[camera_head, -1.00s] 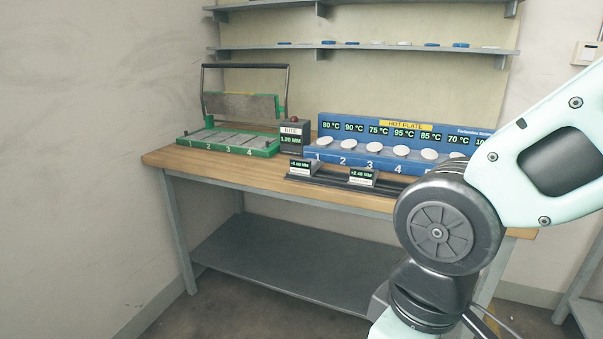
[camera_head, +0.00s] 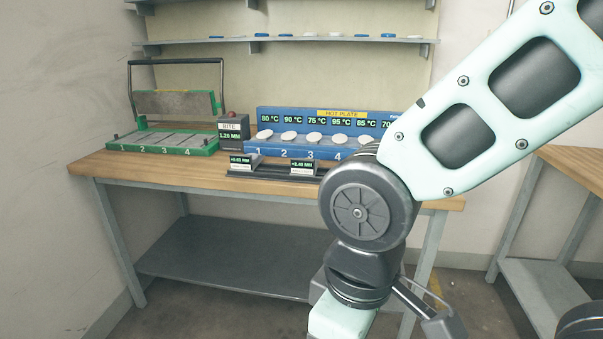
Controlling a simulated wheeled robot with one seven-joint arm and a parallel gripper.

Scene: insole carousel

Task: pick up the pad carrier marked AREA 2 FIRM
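I cannot make out any pad carrier marked AREA 2 FIRM. Two small dark blocks with lit displays, one at the left (camera_head: 243,162) and one further right (camera_head: 303,166), stand on a dark rail at the front of the workbench; their small lower labels are unreadable. Several small white and blue pieces (camera_head: 287,36) lie on the wall shelf, too small to read. My arm covers the right part of the bench. A dark part of my arm shows at the lower right, but the gripper's fingers cannot be made out.
A green press (camera_head: 165,143) with numbered slots stands at the bench's left, beside a grey display box (camera_head: 233,132). A blue hot plate (camera_head: 283,115) with white pads is at the back. The wooden bench (camera_head: 110,163) has a lower shelf (camera_head: 225,262). Another table (camera_head: 575,158) stands right.

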